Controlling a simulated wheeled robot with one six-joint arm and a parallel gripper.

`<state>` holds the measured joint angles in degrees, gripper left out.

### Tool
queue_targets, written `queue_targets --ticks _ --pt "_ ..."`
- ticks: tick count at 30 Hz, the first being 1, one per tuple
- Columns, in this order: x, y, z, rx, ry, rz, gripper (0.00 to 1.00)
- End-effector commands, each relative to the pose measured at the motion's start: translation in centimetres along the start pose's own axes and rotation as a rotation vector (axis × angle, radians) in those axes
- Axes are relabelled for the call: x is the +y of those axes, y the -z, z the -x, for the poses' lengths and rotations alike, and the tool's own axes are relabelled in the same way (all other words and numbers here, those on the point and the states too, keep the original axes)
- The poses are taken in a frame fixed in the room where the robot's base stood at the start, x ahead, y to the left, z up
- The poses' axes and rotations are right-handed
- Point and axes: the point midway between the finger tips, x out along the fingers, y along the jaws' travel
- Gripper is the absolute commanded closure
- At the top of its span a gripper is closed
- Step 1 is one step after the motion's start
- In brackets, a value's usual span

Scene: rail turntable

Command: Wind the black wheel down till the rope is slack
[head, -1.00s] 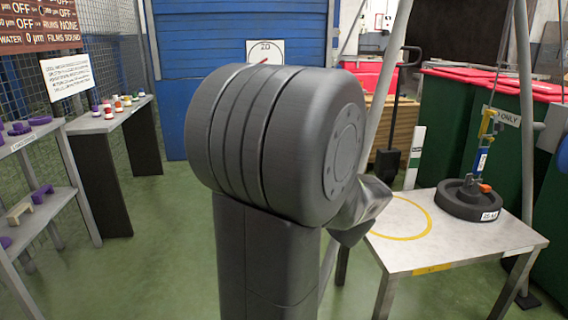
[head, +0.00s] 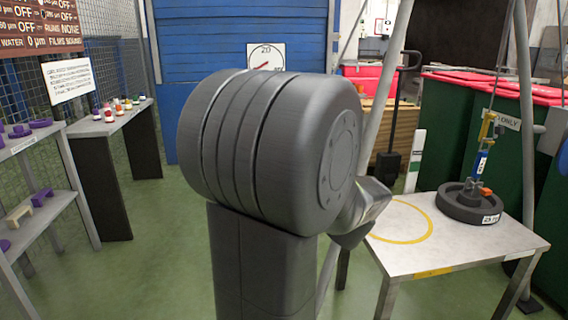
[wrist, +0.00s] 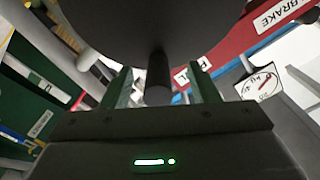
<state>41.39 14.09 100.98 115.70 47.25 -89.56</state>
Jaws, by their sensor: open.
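In the wrist view a large dark disc, apparently the black wheel (wrist: 120,22), fills the top middle. A dark peg (wrist: 158,76) points from it into the gap between the green fingers of my gripper (wrist: 162,88). The fingers are open, with space on both sides of the peg. My own arm hides the gripper and wheel in the head view. The rope (head: 501,63) runs down to a yellow and blue hook link (head: 481,160) above a dark round weight (head: 470,210). The weight rests on a table at the right; the link leans slightly.
The pale table (head: 455,255) has a yellow ring (head: 400,240) beside the weight. A dial (head: 266,58) hangs on the blue shutter. A red panel lettered BRAKE (wrist: 285,14) shows in the wrist view. Shelves (head: 38,225) stand left; green bins stand right.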

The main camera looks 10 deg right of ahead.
Motion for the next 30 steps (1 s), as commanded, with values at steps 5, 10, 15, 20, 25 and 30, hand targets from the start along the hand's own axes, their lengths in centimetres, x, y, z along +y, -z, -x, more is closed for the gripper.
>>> queue_targets --ticks 5,10,15,20,25,30 --pt "0.1 0.0 0.8 0.002 -0.001 0.002 0.45" --pt "0.1 -0.1 2.2 0.002 -0.002 0.002 0.45" --pt "0.1 -0.1 3.6 0.002 -0.001 0.002 0.45" --pt "0.1 -0.1 4.8 0.002 -0.002 0.002 0.45" --pt "0.1 0.0 6.2 0.002 -0.001 0.002 0.45" --pt "0.1 0.0 7.5 0.002 -0.002 0.001 0.45"
